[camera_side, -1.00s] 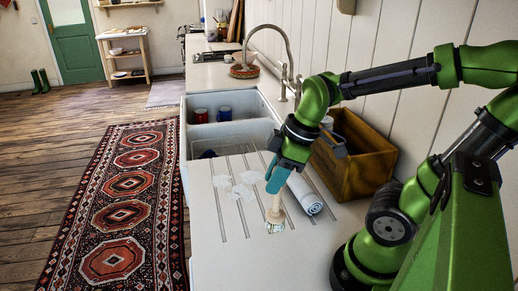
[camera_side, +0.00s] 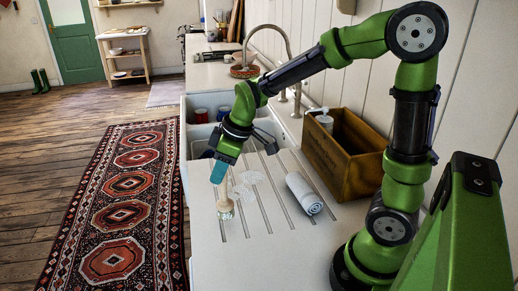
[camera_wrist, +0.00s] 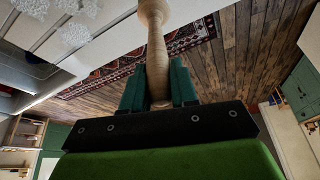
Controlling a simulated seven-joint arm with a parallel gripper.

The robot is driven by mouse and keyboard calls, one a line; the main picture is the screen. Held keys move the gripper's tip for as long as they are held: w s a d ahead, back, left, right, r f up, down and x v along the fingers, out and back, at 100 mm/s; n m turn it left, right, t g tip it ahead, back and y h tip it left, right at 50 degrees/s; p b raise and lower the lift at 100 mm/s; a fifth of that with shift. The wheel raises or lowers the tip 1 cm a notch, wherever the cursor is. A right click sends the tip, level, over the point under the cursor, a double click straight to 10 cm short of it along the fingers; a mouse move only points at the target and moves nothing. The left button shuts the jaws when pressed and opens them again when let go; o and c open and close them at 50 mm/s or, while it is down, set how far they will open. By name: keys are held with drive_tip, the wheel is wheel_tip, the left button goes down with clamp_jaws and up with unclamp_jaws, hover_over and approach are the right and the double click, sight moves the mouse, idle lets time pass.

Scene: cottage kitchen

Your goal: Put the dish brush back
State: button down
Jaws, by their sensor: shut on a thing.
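The dish brush (camera_side: 224,199) has a pale wooden handle and a lighter head pointing down. My gripper (camera_side: 218,174) is shut on the upper part of the handle with its teal fingers. The brush hangs nearly upright near the left edge of the white drainboard; I cannot tell whether its head touches the surface.
White foam patches (camera_side: 247,182) lie on the grooved drainboard (camera_side: 262,220). A rolled pale-blue cloth (camera_side: 304,193) lies right of them. A wooden crate (camera_side: 345,160) holding a white bottle (camera_side: 325,118) stands against the wall. The sink (camera_side: 196,150) with mugs (camera_side: 201,115) is behind.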

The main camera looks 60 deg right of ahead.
sight(224, 190)
drive_tip(key=shift+w+f, duration=0.15)
drive_tip(key=shift+w, duration=0.1)
drive_tip(key=shift+f, duration=1.65)
drive_tip(key=shift+f, duration=0.15)
drive_tip(key=c, duration=0.9)
unclamp_jaws()
drive_tip(key=shift+o, duration=0.2)
